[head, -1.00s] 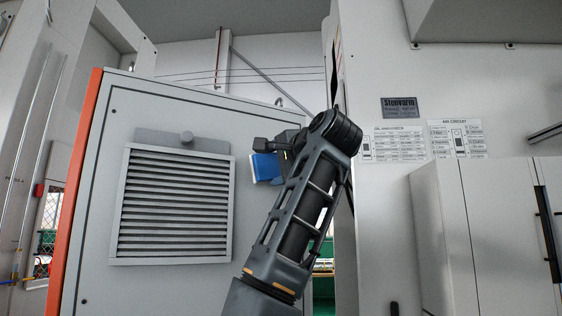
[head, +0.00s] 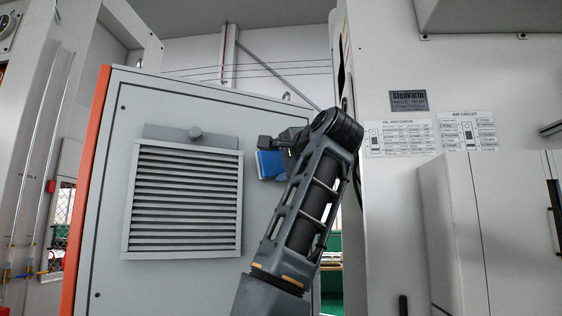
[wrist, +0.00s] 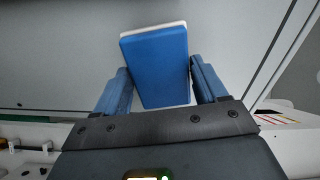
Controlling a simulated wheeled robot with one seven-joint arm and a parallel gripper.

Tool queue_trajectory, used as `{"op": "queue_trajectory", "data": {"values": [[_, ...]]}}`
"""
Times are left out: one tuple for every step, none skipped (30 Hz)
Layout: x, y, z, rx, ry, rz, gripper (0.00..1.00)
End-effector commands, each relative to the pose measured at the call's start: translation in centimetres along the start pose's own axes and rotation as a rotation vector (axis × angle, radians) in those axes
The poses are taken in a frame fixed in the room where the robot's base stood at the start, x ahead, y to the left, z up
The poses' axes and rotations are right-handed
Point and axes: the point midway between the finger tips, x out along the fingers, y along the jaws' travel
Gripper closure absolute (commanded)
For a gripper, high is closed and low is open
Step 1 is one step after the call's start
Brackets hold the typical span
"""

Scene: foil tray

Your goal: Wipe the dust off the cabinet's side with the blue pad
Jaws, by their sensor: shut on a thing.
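The blue pad (head: 271,165) is a flat rectangular block with a white layer on one face. It also shows in the wrist view (wrist: 156,62), tilted between the two fingers of my gripper (wrist: 155,88). My gripper is shut on the pad. In the head view the forearm partly hides my gripper (head: 285,150). The grey cabinet (head: 185,112) stands at left centre with an orange edge, and the pad is in front of its right part. I cannot tell whether the pad touches the panel. No dust can be made out on the panel.
A taller light cabinet (head: 393,200) with labels stands to the right, and a white box-like cabinet (head: 480,240) is at lower right.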

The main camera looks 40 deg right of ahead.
Motion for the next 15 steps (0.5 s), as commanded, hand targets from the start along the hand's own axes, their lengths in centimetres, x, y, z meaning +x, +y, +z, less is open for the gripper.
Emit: {"op": "queue_trajectory", "data": {"values": [[0.11, -0.03, -0.01, 0.0, 0.0, 0.0, 0.53], [0.16, -0.03, -0.01, 0.0, 0.0, 0.0, 0.53], [0.23, -0.04, -0.02, 0.0, 0.0, 0.0, 0.53], [0.29, -0.04, -0.02, 0.0, 0.0, 0.0, 0.53], [0.34, -0.04, -0.02, 0.0, 0.0, 0.0, 0.53], [0.41, -0.04, -0.03, 0.0, 0.0, 0.0, 0.53], [0.47, -0.05, -0.03, 0.0, 0.0, 0.0, 0.53], [0.53, -0.05, -0.03, 0.0, 0.0, 0.0, 0.53], [0.6, -0.05, -0.03, 0.0, 0.0, 0.0, 0.53], [0.66, -0.04, -0.03, 0.0, 0.0, 0.0, 0.53], [0.71, -0.04, -0.03, 0.0, 0.0, 0.0, 0.53], [0.79, -0.04, -0.03, 0.0, 0.0, 0.0, 0.53], [0.85, -0.03, -0.02, 0.0, 0.0, 0.0, 0.53], [0.91, -0.03, -0.02, 0.0, 0.0, 0.0, 0.53], [0.98, -0.03, -0.02, 0.0, 0.0, 0.001, 0.53]]}}
